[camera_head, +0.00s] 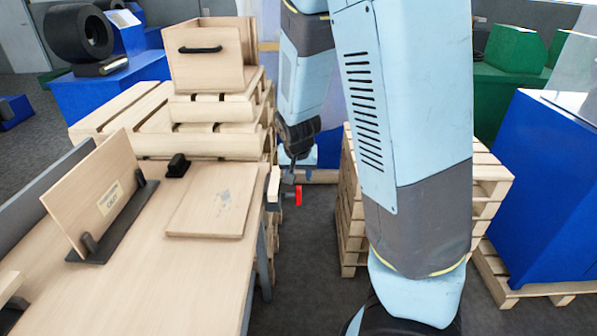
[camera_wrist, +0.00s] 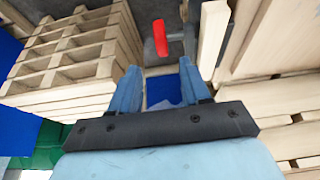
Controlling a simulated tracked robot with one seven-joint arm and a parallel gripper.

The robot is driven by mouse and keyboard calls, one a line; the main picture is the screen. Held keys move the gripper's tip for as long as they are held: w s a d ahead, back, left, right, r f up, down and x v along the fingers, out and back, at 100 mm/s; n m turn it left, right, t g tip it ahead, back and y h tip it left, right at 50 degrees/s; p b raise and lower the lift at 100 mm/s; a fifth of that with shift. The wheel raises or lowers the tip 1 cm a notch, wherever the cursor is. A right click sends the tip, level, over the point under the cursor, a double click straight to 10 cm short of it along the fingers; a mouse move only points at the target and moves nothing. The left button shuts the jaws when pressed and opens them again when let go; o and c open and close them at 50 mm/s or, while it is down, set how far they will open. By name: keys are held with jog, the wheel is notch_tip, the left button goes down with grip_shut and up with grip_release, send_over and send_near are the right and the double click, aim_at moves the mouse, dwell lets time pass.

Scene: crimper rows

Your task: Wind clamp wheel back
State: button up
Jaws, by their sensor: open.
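The clamp wheel is a small red handle (camera_head: 298,195) on a grey clamp (camera_head: 286,189) at the right edge of the wooden workbench (camera_head: 140,280). In the wrist view the red handle (camera_wrist: 160,38) lies ahead of my fingertips, roughly centred between them and apart from them. My gripper (camera_wrist: 158,78) is open, with two blue fingers spread and nothing between them. In the head view my gripper (camera_head: 291,172) hangs just above the clamp, and its fingers are small and hard to make out.
A flat wooden board (camera_head: 212,205) lies on the bench near the clamp. A board in a dark stand (camera_head: 100,205) is left of it. Stacked pallets (camera_head: 225,135) stand behind the bench, and another pallet stack (camera_head: 350,215) stands right of it. Grey floor shows between.

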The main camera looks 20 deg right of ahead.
jog(key=shift+s+r, duration=0.15)
jog(key=shift+r, duration=0.25)
jog(key=shift+c, duration=0.5)
jog(key=shift+c, duration=0.8)
jog(key=shift+w+d+g, duration=0.2)
jog(key=shift+w+g, duration=0.1)
jog(key=shift+w, duration=0.2)
jog(key=shift+w+d+g, duration=0.15)
jog(key=shift+w+g, duration=0.15)
jog(key=shift+w, duration=0.2)
jog(key=r+g+y, duration=0.1)
jog(key=r+g, duration=0.1)
jog(key=g, duration=0.1)
send_over(298, 186)
jog(key=shift+s+d+f, duration=0.1)
jog(key=shift+f, duration=0.1)
notch_tip(298, 186, down, 14)
jog(key=shift+r, duration=0.1)
jog(key=shift+c, duration=0.2)
